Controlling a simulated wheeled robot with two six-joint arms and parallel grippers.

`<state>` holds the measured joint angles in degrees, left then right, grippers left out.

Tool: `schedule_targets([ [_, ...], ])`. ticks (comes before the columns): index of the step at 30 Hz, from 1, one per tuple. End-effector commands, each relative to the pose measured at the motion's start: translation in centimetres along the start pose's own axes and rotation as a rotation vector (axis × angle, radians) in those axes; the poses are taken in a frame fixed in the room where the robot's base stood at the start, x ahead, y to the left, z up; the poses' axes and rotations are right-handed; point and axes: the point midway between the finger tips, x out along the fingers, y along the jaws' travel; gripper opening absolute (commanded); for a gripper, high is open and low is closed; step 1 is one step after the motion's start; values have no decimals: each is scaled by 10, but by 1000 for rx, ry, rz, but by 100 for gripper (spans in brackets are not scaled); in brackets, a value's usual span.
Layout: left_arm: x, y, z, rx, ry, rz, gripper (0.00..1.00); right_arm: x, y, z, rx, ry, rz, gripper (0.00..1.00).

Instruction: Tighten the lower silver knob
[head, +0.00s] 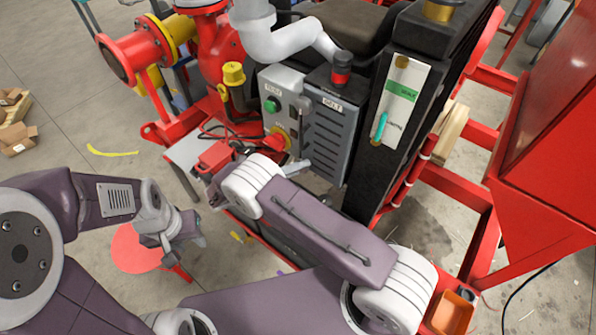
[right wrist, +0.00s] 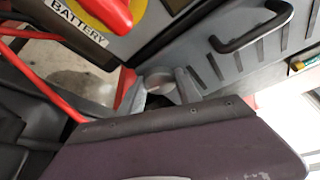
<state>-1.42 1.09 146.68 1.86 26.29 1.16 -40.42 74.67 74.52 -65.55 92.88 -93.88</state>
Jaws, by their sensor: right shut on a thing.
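The lower silver knob (right wrist: 158,80) shows in the right wrist view as a round, pale grey piece at the lower edge of the grey belt cover. My right gripper (right wrist: 160,88) is shut on it, with one finger on each side. In the head view my right gripper (head: 293,168) is a small grey shape below the battery switch, mostly hidden by my forearm, and the knob cannot be made out there. My left gripper (head: 168,246) hangs above a red round stool, away from the panel; its jaw gap is unclear.
The belt cover (head: 338,135) has slots and a handle (right wrist: 252,30). The red battery switch (head: 279,139) is close to my right gripper. Red cables (head: 222,133) lie left. A black column (head: 395,120) stands right. Floor at left is mostly free.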

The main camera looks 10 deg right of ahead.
Motion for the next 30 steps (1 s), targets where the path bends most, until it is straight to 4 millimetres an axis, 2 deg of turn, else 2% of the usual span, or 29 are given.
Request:
schedule_targets([
  [9,9,0,1,0,0,0,36,0,1,1,-84,-4,-34,0],
  [24,9,0,1,0,0,0,36,0,0,1,-95,-4,-39,0],
  [25,9,0,1,0,0,0,36,0,0,1,-95,-5,-39,49],
  [27,9,0,1,0,0,0,36,0,0,1,-95,-4,-39,62],
  [30,9,0,1,0,0,0,36,0,0,1,-95,-3,-39,62],
])
